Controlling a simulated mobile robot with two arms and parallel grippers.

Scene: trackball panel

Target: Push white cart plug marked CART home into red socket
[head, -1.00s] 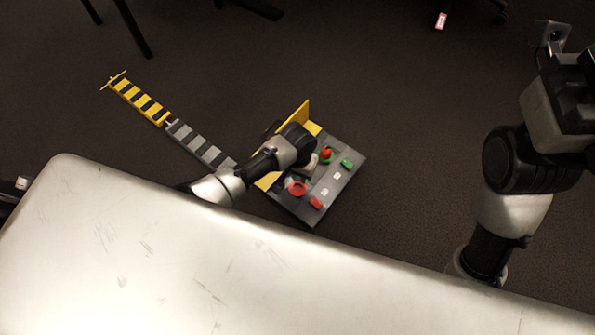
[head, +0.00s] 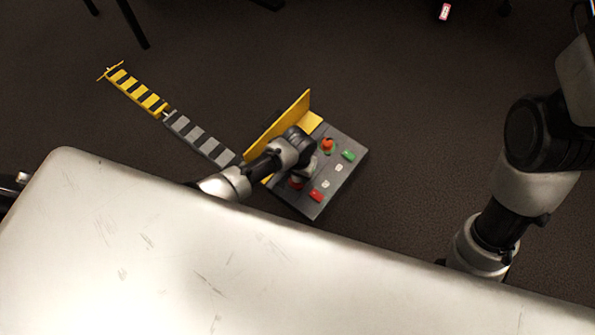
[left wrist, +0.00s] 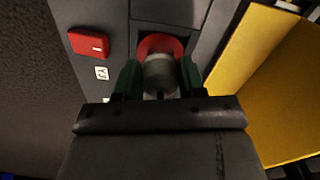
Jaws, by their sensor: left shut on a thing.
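The grey-white cylindrical plug (left wrist: 160,73) is between the two dark green fingertips of my left gripper (left wrist: 160,80) in the left wrist view. The gripper is shut on it. The plug's far end overlaps the red ring-shaped socket (left wrist: 160,43); I cannot tell how deep it sits. No CART lettering is readable on it. In the head view my left gripper (head: 301,168) is over the dark panel (head: 345,140), and the red socket (head: 295,184) is mostly hidden beneath it.
A red block (head: 317,195) and a green block (head: 348,155) lie along the panel's right side, with small white labels between. A yellow plate (head: 280,125) stands at the left. A metal tabletop (head: 150,250) fills the foreground.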

